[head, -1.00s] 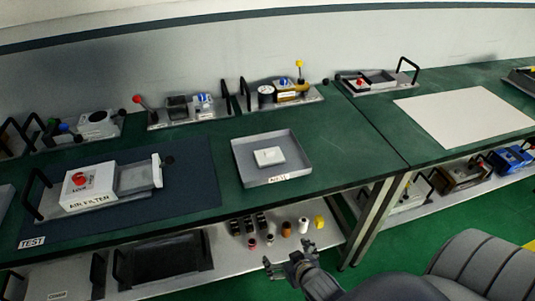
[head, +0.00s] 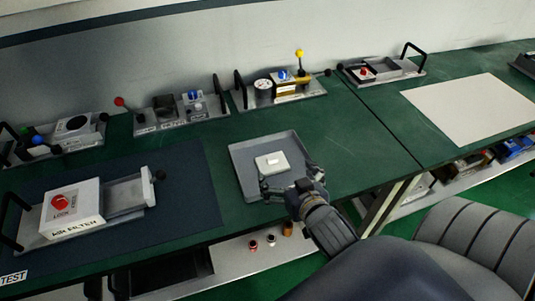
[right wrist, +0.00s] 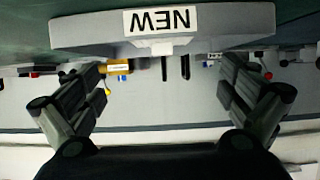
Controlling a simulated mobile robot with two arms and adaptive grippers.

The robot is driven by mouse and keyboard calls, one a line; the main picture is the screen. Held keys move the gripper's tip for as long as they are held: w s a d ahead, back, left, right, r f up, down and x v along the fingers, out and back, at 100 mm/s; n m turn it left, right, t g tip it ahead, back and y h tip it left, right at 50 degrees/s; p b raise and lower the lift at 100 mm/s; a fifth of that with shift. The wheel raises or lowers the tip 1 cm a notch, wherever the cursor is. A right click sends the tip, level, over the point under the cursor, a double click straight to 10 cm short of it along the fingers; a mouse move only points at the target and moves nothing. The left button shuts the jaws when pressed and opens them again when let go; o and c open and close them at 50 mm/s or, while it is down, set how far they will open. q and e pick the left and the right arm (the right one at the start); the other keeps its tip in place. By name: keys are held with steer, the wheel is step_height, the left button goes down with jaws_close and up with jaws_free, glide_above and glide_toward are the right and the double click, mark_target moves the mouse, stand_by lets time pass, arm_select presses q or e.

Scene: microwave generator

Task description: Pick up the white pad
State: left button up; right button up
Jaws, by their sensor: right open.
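The white pad (head: 271,162) lies flat in a shallow grey tray (head: 243,153) on the green table in the head view. My right gripper (head: 290,179) is at the tray's front right corner, close to the pad and apart from it. Its two fingers are spread and hold nothing. In the right wrist view my right gripper (right wrist: 160,103) also shows open, with the front wall of the tray (right wrist: 80,33) and its "NEW" label beyond the fingers. My left gripper is not in view.
A white air filter box (head: 72,211) stands on a dark mat (head: 190,200) left of the tray. Several small fixtures with handles (head: 180,112) line the back. A pale sheet (head: 470,108) lies at the right. Green table around the tray is clear.

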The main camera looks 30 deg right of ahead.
mark_target(273, 160)
steer(key=x, duration=0.4)
steer(key=shift+p, duration=0.35)
steer(key=shift+w, duration=0.25)
steer(key=shift+w+f, duration=0.1)
steer(key=shift+w, duration=0.2)
steer(key=p+x, duration=0.1)
steer(key=x, duration=0.3)
steer(key=shift+a+p, duration=0.1)
steer(key=shift+p, duration=0.2)
steer(key=shift+w+f, duration=0.1)
steer(key=shift+w, duration=0.15)
steer(key=c, duration=0.7)
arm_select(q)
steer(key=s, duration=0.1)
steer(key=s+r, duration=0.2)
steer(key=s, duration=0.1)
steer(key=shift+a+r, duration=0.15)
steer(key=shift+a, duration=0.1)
arm_select(e)
steer(key=shift+c, duration=1.3)
